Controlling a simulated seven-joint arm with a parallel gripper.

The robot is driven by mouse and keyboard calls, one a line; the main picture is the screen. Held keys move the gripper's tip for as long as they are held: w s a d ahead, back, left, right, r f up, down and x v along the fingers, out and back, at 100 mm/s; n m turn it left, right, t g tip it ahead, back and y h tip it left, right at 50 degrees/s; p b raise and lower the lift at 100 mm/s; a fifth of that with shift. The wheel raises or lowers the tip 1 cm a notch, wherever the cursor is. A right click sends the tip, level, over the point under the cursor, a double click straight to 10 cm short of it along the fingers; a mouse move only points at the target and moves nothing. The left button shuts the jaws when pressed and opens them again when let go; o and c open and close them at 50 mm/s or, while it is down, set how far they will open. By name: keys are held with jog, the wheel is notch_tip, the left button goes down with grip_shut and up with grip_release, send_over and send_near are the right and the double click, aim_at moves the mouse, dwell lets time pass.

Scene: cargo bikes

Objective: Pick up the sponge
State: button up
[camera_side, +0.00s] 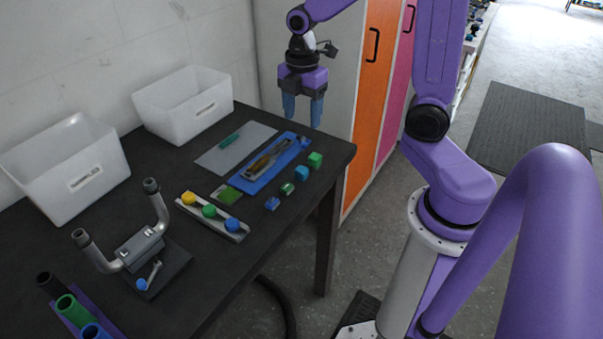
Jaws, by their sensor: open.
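A small flat green block with a yellowish edge, which looks like the sponge (227,195), lies on the dark table. It is between the blue tray and the strip with coloured knobs. My gripper (302,109) hangs above the table's far right end, its two blue fingers pointing down and apart. It is open, with nothing between the fingers. It is well apart from the sponge, up and to the right of it in the picture. The sponge is not covered by anything.
A blue tray (247,183) holding a brown-handled tool lies beside the sponge. Several small blue and green blocks (302,173) line the right edge. A strip with yellow, green and blue knobs (238,236) is in front. Two white bins (100,183) (150,115) stand at the wall.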

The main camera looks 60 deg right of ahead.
aim_at(301, 169)
notch_tip(301, 169, down, 16)
jog(key=shift+a, duration=0.1)
dwell(0.8)
jog(key=c, duration=1.1)
